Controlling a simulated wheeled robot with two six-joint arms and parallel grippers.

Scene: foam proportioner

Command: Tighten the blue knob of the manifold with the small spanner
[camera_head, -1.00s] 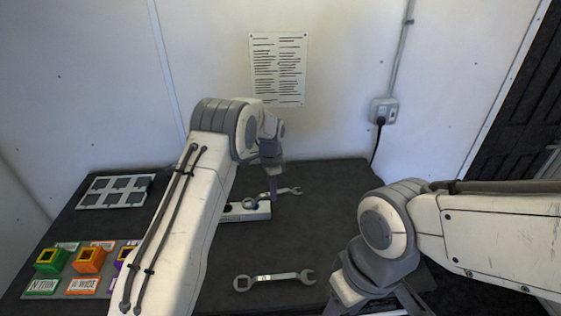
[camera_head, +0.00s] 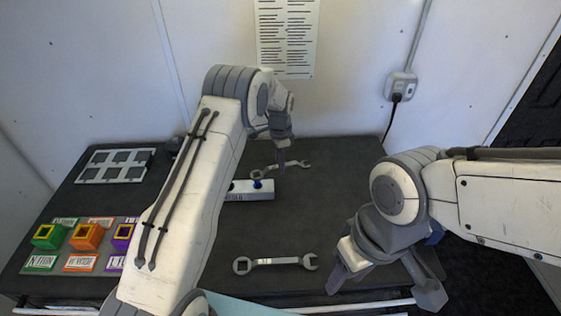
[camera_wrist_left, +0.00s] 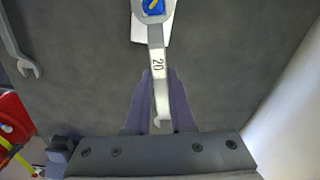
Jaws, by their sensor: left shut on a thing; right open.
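My left gripper (camera_head: 281,160) is shut on the shaft of the small spanner (camera_head: 290,166), a grey wrench marked 20 in the left wrist view (camera_wrist_left: 157,67). The white manifold (camera_head: 262,191) lies on the dark table below it, partly hidden by my left arm. Its blue knob (camera_head: 257,184) shows just below the spanner's ring end in the head view. In the left wrist view the blue knob (camera_wrist_left: 153,6) appears inside the ring. The ring looks slightly above the knob. My right gripper (camera_head: 388,287) is open and empty near the table's front right.
A larger spanner (camera_head: 275,262) lies near the table's front. Green (camera_head: 48,236), orange (camera_head: 86,236) and purple (camera_head: 123,232) blocks stand at left behind labels. A grey panel (camera_head: 115,165) lies at the back left. The table's right side is clear.

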